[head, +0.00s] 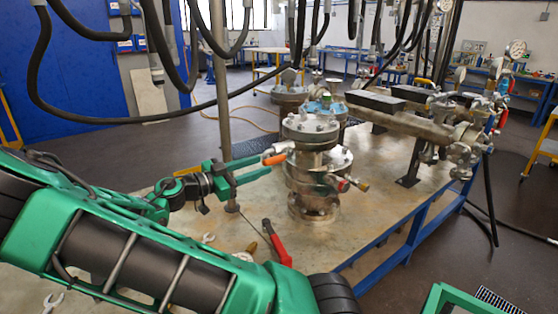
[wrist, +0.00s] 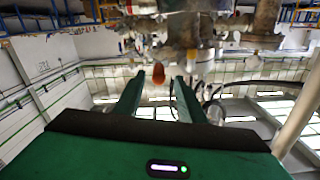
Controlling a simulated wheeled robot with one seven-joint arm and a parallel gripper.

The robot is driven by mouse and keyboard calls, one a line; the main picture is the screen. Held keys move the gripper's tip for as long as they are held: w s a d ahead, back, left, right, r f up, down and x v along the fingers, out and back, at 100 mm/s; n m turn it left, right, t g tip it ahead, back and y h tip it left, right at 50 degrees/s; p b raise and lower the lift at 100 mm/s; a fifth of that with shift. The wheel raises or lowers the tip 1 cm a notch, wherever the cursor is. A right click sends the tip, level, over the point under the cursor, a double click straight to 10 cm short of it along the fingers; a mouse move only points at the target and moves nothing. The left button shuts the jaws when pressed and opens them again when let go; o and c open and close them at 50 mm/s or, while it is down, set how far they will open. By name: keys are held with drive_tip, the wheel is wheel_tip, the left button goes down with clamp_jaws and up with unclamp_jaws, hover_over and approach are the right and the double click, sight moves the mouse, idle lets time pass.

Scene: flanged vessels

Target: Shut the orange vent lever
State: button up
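The orange vent lever (head: 274,159) sticks out to the left from the upper part of the flanged metal vessel (head: 317,165) in the head view. My green gripper (head: 264,165) is at the lever's left, its two fingers spread and pointing at it. The lever's pivot is not clear.
A red-handled tool (head: 277,243) and wrenches (head: 208,238) lie on the metal platform (head: 375,200). An upright pole (head: 222,110) stands behind my gripper. Black hoses (head: 130,117) hang above. Pipework with valves (head: 465,120) is at the right.

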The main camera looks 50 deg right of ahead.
sight(283, 158)
drive_tip(key=x, duration=0.9)
drive_tip(key=shift+s+d, duration=0.2)
drive_tip(key=shift+d, duration=0.15)
drive_tip(key=shift+c, duration=0.3)
clamp_jaws()
